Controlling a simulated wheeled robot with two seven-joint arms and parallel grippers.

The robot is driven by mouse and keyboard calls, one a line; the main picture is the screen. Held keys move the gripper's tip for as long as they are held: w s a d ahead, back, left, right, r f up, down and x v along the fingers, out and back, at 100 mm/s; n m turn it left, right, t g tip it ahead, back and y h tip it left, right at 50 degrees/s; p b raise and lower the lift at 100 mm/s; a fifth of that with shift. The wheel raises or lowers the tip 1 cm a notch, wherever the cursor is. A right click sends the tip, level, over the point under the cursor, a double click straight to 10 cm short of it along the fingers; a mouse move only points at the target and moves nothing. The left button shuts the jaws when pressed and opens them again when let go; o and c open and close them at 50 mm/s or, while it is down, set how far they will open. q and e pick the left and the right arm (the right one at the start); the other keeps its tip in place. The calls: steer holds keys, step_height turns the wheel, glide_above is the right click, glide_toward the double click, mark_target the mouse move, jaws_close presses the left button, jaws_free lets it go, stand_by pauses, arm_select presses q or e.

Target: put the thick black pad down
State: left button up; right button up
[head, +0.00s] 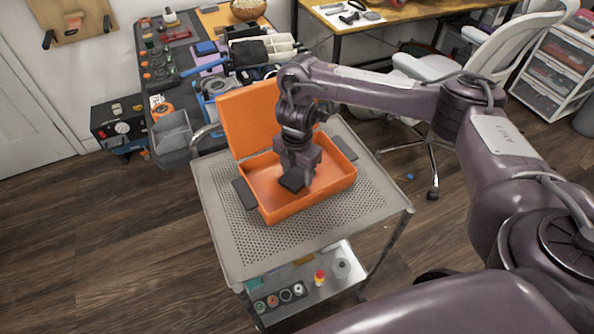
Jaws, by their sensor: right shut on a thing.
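My right gripper (294,178) reaches down into the open orange case (300,208). It is shut on a thick black pad (290,184), which hangs tilted inside the case, low over its floor. I cannot tell whether the pad touches the floor. The gripper hides part of the pad and part of the case's inside. The case's lid stands up at the back. My left gripper is not in view.
The case is on a perforated grey cart top (235,240). One dark flat piece (244,194) is left of the case, another (338,148) right of it. A cluttered workbench (205,45) is behind. The cart's front strip is clear.

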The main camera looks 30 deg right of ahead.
mark_target(297, 175)
steer(key=o, duration=1.2)
steer(key=shift+f, duration=0.15)
step_height(297, 175, up, 12)
steer(key=p, duration=0.4)
steer(key=shift+r, duration=0.2)
